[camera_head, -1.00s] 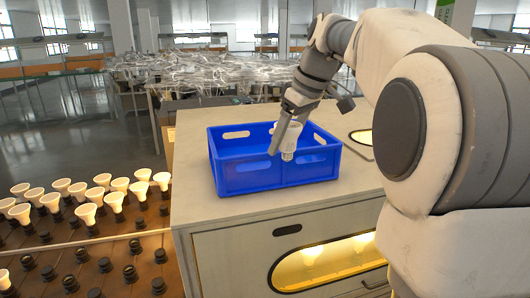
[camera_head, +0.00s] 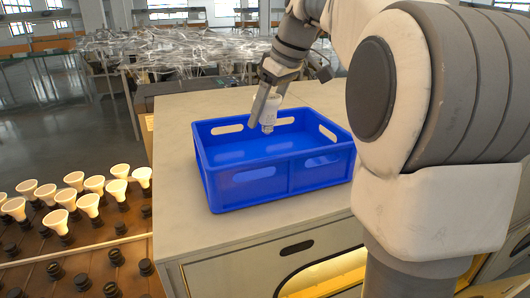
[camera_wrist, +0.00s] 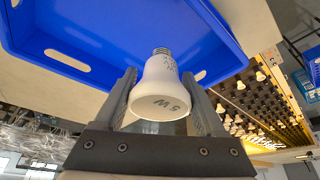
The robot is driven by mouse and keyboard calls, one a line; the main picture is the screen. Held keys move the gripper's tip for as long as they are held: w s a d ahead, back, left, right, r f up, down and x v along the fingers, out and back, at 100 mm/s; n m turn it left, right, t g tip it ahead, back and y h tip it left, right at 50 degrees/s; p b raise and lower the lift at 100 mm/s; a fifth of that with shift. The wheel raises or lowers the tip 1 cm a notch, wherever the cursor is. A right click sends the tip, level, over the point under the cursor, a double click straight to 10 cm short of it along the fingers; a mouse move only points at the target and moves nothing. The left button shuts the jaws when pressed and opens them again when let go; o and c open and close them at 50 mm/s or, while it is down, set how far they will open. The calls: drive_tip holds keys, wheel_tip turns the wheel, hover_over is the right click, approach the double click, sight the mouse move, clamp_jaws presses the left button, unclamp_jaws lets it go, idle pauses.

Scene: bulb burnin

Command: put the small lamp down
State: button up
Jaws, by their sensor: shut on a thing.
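The small lamp is a white bulb (camera_head: 269,111) with a metal screw base. My gripper (camera_head: 267,100) is shut on it and holds it above the blue crate (camera_head: 240,187), screw base down in the head view. In the wrist view the lamp (camera_wrist: 160,92) sits between the two fingers of my gripper (camera_wrist: 163,102), with its white face towards the camera and printing on it. The blue crate (camera_wrist: 215,30) lies beyond the lamp there. The part of the crate's floor that shows in the head view looks empty.
The crate stands on a pale counter (camera_head: 180,175) with bare room around it. A rack with rows of white lamps (camera_head: 88,204) and dark sockets is at the left. A lit yellow opening (camera_head: 335,275) is in the counter's front. A cluttered table (camera_head: 170,48) stands behind.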

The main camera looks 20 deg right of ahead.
drive_tip(key=shift+w, duration=0.15)
drive_tip(key=shift+f, duration=0.45)
wheel_tip(320, 180, down, 9)
drive_tip(key=shift+f+b, duration=0.1)
drive_tip(key=shift+b, duration=0.55)
drive_tip(key=o, duration=1.3)
drive_tip(key=shift+o, duration=0.2)
drive_tip(key=p+v, duration=0.1)
drive_tip(key=v, duration=1.1)
